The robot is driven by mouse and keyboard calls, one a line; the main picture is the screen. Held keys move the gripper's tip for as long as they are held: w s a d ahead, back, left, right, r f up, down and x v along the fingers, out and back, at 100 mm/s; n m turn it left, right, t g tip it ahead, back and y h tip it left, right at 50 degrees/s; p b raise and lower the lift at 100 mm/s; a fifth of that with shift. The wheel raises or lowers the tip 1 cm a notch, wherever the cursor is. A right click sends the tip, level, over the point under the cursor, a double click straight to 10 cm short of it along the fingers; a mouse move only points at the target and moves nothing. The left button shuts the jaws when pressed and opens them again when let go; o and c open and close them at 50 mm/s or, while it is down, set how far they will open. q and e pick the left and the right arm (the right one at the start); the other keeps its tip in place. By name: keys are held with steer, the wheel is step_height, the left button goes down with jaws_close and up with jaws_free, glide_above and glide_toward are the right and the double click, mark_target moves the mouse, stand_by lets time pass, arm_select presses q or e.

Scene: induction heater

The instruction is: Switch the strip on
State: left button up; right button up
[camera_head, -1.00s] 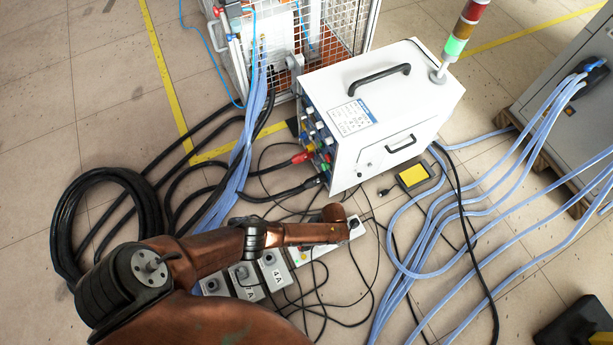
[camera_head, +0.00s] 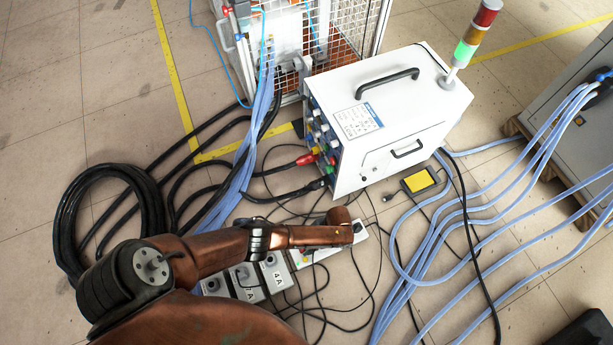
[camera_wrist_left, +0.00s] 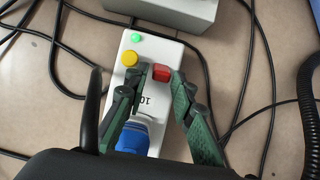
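The white power strip (camera_head: 318,254) lies on the floor in the head view, partly covered by my left arm. In the left wrist view the strip (camera_wrist_left: 118,82) carries a lit green lamp (camera_wrist_left: 136,38), a round yellow button (camera_wrist_left: 129,58), a red switch (camera_wrist_left: 161,74) and a blue plug (camera_wrist_left: 133,139). My left gripper (camera_wrist_left: 160,76) is over the strip, its two green-black fingers apart, with the fingertips on either side of the red switch. Whether they touch it I cannot tell. The switch's rocker position is unclear. My right gripper is not in view.
Grey boxes (camera_head: 274,273) sit beside the strip. A white heater unit (camera_head: 390,120) with a signal lamp stands behind. Black cables (camera_head: 100,185) and blue hoses (camera_head: 420,235) cross the floor. A yellow-topped pad (camera_head: 419,181) lies at right.

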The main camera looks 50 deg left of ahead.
arm_select(q)
steer(key=v, duration=1.1)
steer(key=shift+w+r, duration=0.15)
steer(key=shift+r, duration=0.2)
steer(key=shift+d+f, duration=0.1)
